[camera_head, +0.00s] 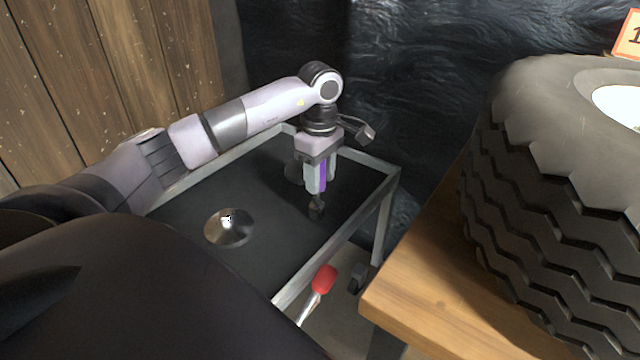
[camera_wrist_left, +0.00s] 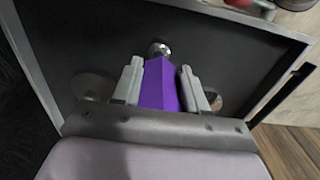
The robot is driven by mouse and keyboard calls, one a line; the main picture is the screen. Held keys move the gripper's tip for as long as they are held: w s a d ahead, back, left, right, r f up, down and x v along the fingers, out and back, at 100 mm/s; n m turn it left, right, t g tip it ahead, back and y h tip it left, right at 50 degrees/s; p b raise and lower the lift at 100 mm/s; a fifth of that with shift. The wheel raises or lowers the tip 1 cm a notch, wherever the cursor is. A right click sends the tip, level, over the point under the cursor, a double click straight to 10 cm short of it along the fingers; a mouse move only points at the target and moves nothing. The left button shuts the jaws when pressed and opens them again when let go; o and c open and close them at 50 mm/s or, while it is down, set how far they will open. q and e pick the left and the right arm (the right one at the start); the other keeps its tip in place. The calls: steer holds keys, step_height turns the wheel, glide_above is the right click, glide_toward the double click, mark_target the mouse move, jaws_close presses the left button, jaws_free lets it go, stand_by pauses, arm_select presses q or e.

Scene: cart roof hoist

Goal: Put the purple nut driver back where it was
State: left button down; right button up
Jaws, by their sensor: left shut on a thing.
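The purple nut driver (camera_head: 323,178) is between the fingers of my left gripper (camera_head: 318,184), above the cart's dark top (camera_head: 272,185). My left gripper is shut on its purple handle, which also shows in the left wrist view (camera_wrist_left: 160,86). A small dark piece (camera_head: 316,207) shows just below the fingers; I cannot tell whether it is the driver's end or touches the cart. In the left wrist view a small shiny round thing (camera_wrist_left: 158,47) lies beyond the handle. My right gripper is not in view.
A shiny metal dome (camera_head: 229,227) sits on the cart top, left of the gripper. Another round thing (camera_head: 293,170) is partly hidden behind the gripper. A red-ended tool (camera_head: 324,279) shows by the cart's near edge. A large tire (camera_head: 540,200) stands on a wooden table (camera_head: 430,285) at right.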

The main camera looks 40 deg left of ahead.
arm_select(q)
steer(key=shift+f, duration=0.95)
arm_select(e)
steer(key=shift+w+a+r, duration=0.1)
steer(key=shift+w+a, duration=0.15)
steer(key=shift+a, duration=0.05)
arm_select(q)
steer(key=c, duration=0.6)
jaws_free()
steer(key=shift+f, duration=0.15)
step_height(320, 180, up, 11)
steer(key=p, duration=0.3)
steer(key=shift+r+p, duration=0.3)
steer(key=shift+r, duration=0.4)
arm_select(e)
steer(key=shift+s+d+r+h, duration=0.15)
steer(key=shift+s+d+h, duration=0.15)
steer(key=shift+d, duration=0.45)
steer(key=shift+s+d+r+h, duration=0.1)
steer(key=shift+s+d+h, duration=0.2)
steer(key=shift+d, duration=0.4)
arm_select(q)
steer(key=shift+r, duration=0.1)
